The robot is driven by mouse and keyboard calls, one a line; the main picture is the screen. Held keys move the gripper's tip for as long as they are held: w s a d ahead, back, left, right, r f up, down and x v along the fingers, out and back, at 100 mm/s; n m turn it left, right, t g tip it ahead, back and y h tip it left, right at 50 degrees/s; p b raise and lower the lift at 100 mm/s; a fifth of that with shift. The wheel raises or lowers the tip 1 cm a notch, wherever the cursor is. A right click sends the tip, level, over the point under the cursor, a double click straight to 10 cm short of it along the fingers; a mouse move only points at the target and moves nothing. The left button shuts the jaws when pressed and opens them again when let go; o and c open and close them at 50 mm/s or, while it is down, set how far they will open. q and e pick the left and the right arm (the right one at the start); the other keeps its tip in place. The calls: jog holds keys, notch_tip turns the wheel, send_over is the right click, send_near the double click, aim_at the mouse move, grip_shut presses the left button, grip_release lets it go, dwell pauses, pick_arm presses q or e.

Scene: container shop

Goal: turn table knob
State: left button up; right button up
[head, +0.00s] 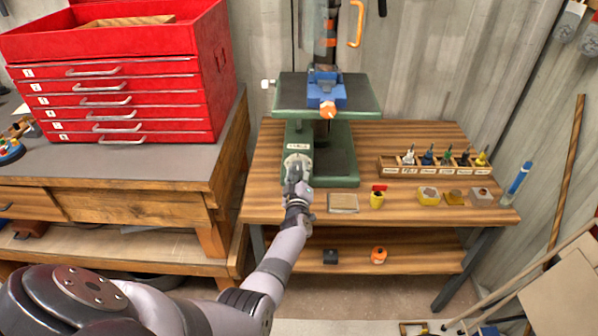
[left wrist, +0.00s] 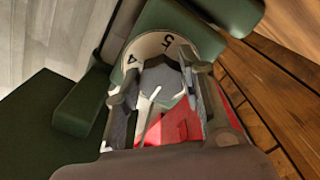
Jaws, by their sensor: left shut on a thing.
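A green drill press (head: 330,150) stands on the wooden workbench, with a flat green table and a blue vise (head: 326,90) on it. A pale round dial (head: 298,162) is on the press's front left. In the left wrist view the dial (left wrist: 150,44) shows the numbers 4 and 5, with a grey knob (left wrist: 160,80) at its middle. My left gripper (head: 298,180) reaches this knob from the front. Its fingers (left wrist: 163,95) lie on either side of the knob and are shut on it. A red patch shows between the fingers. My right gripper is out of view.
A red tool chest (head: 125,95) stands on the bench at the left.

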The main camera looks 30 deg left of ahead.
pick_arm(q)
jog(key=shift+f+m, duration=0.15)
jog(key=shift+m, duration=0.25)
jog(key=o, duration=1.1)
jog(key=shift+o, duration=0.2)
jog(key=shift+s+d, duration=0.3)
jog(key=v, duration=0.6)
jog(key=shift+s, duration=0.35)
jog(key=shift+d+h, duration=0.15)
jog(key=shift+h, duration=0.15)
